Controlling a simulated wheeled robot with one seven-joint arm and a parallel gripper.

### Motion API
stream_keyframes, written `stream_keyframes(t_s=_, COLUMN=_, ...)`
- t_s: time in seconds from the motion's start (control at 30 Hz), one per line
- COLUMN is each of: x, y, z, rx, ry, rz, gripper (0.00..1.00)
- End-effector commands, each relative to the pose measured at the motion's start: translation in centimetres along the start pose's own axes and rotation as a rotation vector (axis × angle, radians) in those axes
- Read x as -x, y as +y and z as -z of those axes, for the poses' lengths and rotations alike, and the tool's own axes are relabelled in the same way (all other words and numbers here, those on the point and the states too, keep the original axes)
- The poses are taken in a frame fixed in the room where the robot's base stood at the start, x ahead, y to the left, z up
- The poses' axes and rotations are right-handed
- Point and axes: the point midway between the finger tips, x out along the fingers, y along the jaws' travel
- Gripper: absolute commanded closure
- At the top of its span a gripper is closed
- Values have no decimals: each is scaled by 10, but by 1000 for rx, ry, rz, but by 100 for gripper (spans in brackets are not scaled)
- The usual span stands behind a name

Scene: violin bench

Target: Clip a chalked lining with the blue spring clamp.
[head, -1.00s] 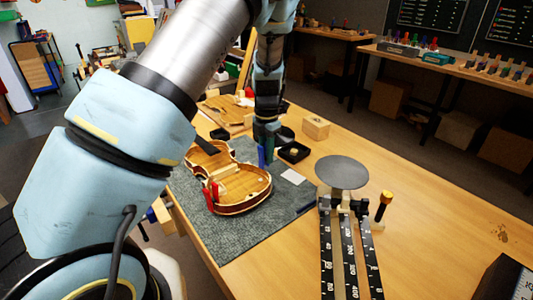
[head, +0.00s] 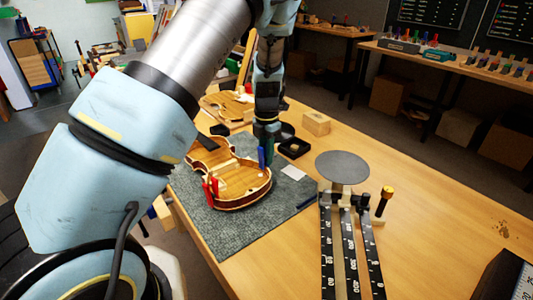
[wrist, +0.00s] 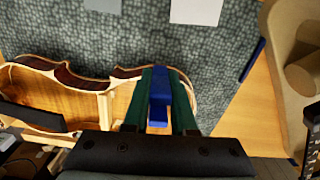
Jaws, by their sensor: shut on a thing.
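The blue spring clamp (head: 262,157) is held upright in my gripper (head: 266,146), over the right end of the open violin body (head: 238,185). In the wrist view, my gripper's two green fingers (wrist: 158,100) are shut on the blue clamp (wrist: 160,88). The clamp sits over the curved rim of the violin body (wrist: 75,98); I cannot tell whether its jaws grip the lining. Chalk on the lining cannot be made out. The clamp's lower end is partly hidden.
The violin lies on a grey mat (head: 240,232). A black tray (head: 294,148), a wooden block (head: 316,124) and a round grey disc (head: 343,167) lie to the right. The bench's right side is mostly clear.

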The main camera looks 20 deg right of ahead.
Motion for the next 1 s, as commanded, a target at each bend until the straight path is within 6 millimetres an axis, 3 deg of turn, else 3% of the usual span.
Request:
stream_keyframes(t_s=0.4, x=-10, y=0, z=0, rx=1, ry=0, rz=1, gripper=100)
stream_keyframes(t_s=0.43, x=-10, y=0, z=0, rx=1, ry=-1, rz=0, gripper=73)
stream_keyframes(t_s=0.7, x=-10, y=0, z=0, rx=0, ry=0, rz=1, gripper=43)
stream_keyframes(t_s=1.0, x=-8, y=0, z=0, rx=0, ry=-1, rz=0, gripper=41)
